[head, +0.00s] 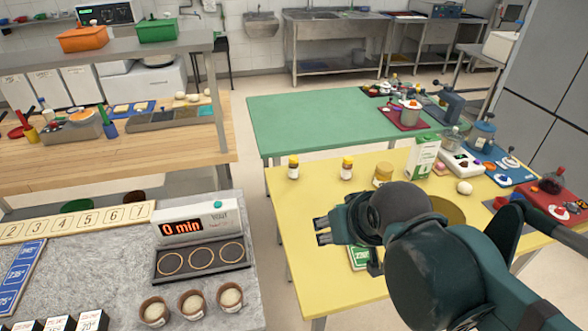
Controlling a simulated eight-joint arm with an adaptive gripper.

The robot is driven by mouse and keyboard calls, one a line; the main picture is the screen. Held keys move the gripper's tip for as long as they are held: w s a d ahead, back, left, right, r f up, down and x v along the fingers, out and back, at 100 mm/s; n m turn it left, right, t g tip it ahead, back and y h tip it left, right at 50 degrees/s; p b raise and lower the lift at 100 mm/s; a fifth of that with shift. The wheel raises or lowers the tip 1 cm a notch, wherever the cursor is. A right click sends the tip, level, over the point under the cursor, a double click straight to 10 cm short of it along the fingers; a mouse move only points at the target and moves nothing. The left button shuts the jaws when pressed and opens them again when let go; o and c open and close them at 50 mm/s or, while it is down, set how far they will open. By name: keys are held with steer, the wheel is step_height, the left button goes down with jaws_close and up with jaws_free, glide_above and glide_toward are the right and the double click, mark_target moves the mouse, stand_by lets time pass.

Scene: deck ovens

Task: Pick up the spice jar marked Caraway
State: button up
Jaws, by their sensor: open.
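A wider tan-lidded container (383,175) stands further right. Their labels are too small to read, so I cannot tell which is Caraway. My gripper (321,231) is open and seems empty, on the near side of the jars and apart from them. My arm hides part of the table.
A green and white carton (422,157), a white egg-like object (464,188) and a scale (461,162) stand right of the jars. A grey counter (120,285) with a timer (196,226) is at left. The table between the two jars is clear.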

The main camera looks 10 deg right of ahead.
steer(key=shift+r, duration=0.1)
steer(key=w+r+n+g+p, duration=0.25)
steer(key=w+r+n, duration=0.3)
steer(key=w, duration=0.65)
steer(key=n+g+p, duration=0.3)
steer(key=n+p, duration=0.3)
steer(key=n, duration=0.2)
glide_above(294, 157)
steer(key=s, duration=1)
step_height(294, 157, down, 6)
steer(key=w+f+n, duration=0.1)
steer(key=w+f, duration=0.2)
steer(key=w+f+n+g+p, duration=0.1)
steer(key=w+f, duration=0.2)
steer(key=w+f+n+p, duration=0.1)
steer(key=w+f+n, duration=0.1)
steer(key=w+f, duration=0.1)
steer(key=shift+f+g, duration=0.25)
steer(key=shift+f, duration=0.1)
steer(key=shift+w+f+n, duration=0.25)
steer(key=shift+f, duration=0.2)
steer(key=shift+w+f+n, duration=0.2)
steer(key=shift+w+f, duration=0.05)
steer(key=shift+f, duration=0.2)
steer(key=shift+f, duration=0.1)
steer(key=shift+f, duration=1.2)
